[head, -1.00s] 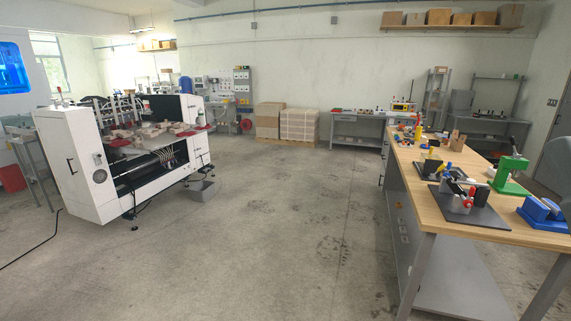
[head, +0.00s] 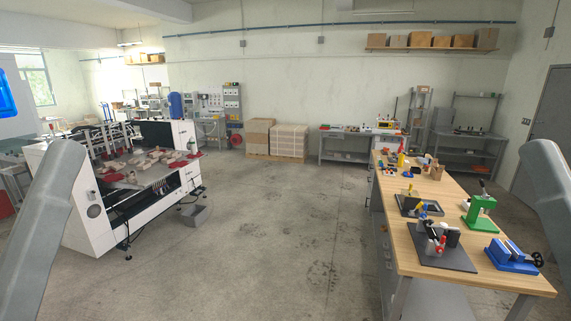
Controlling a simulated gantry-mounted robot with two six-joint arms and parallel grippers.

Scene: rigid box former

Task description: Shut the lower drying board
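The white box-forming machine (head: 75,215) stands at the left, its open bed holding several cardboard pieces (head: 150,165). I cannot make out which part is the lower drying board; no part is clearly recognisable as it at this distance. Grey arm links of mine show at the left and right edges of the head view. Neither gripper is in the picture, so whether they are open or shut is hidden.
A wooden workbench (head: 415,235) with a green press (head: 480,212), a blue vise (head: 511,255) and tools stands at the right. Pallet boxes (head: 288,142) stand at the back. The middle floor is clear.

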